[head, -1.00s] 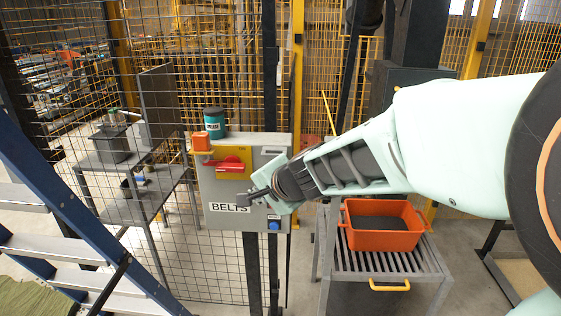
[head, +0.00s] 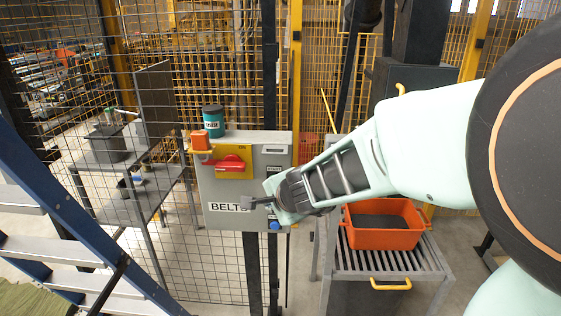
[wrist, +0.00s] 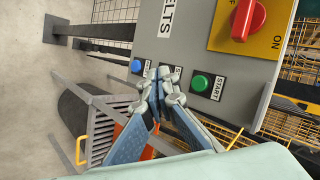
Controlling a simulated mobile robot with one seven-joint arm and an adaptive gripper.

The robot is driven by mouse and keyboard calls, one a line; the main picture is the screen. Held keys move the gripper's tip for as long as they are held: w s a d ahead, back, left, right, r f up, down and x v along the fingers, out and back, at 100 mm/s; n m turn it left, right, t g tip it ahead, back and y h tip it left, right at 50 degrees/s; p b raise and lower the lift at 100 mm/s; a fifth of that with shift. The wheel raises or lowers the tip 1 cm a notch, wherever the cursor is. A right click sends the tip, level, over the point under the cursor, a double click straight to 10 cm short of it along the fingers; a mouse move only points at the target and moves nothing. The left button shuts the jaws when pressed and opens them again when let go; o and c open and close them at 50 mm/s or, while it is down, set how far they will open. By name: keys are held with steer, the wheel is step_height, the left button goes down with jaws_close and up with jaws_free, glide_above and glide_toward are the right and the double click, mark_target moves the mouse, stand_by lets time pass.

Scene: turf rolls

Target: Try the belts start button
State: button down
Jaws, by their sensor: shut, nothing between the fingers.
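A red rotary handle (wrist: 243,18) on a yellow plate marked ON is at the upper right. My gripper (wrist: 160,75) is shut and empty, its tips in front of the box between the two buttons. I cannot tell whether they touch the box. In the head view my gripper (head: 252,202) hides the green button.
An orange crate (head: 385,238) stands on a slatted cart to the right. A blue stepladder (head: 65,200) stands at left. Mesh fencing is behind the box.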

steer(key=w+p, duration=0.1)
steer(key=w, duration=0.6)
steer(key=shift+w+d+p, duration=0.15)
steer(key=shift+w+p, duration=0.1)
steer(key=shift+p, duration=0.1)
steer(key=shift+w, duration=0.1)
stand_by(1.0)
steer(key=shift+w, duration=0.3)
steer(key=shift+w, duration=0.45)
stand_by(0.6)
steer(key=shift+s, duration=0.1)
stand_by(0.3)
steer(key=shift+s, duration=0.75)
steer(key=s+b, duration=0.1)
steer(key=s, duration=0.4)
steer(key=shift+b, duration=0.35)
